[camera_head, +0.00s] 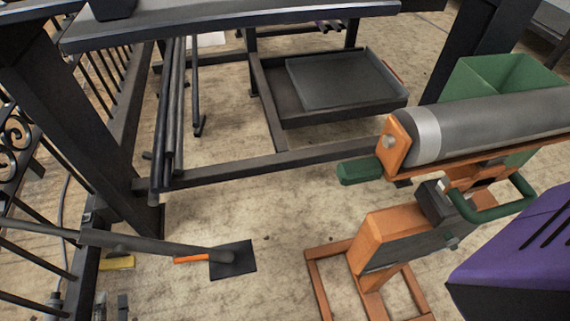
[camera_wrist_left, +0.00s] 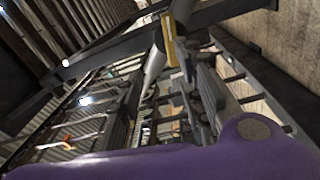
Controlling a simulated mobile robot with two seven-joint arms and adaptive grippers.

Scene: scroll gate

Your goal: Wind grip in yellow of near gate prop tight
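A dark prop bar (camera_head: 160,246) slants in from the left in the head view, low over the floor, and ends on a square dark foot plate (camera_head: 233,260). An orange handle (camera_head: 191,259) shows beside the plate. A small yellow piece (camera_head: 118,262) shows at lower left, just below the bar and partly hidden. A yellow-tan piece (camera_wrist_left: 169,40) sits against a grey bar at the top middle of the left wrist view; I cannot tell if it is the same piece. My left gripper is not clearly made out among dark parts at lower left. My right gripper is not in view.
A dark metal frame (camera_head: 270,165) with a shelf tray (camera_head: 272,95) stands at the back. An orange stand (camera_head: 375,240) with a grey roller (camera_head: 490,125) and a green bin (camera_head: 495,75) is at right. Scrolled railings (camera_head: 15,150) line the left. Floor between plate and stand is clear.

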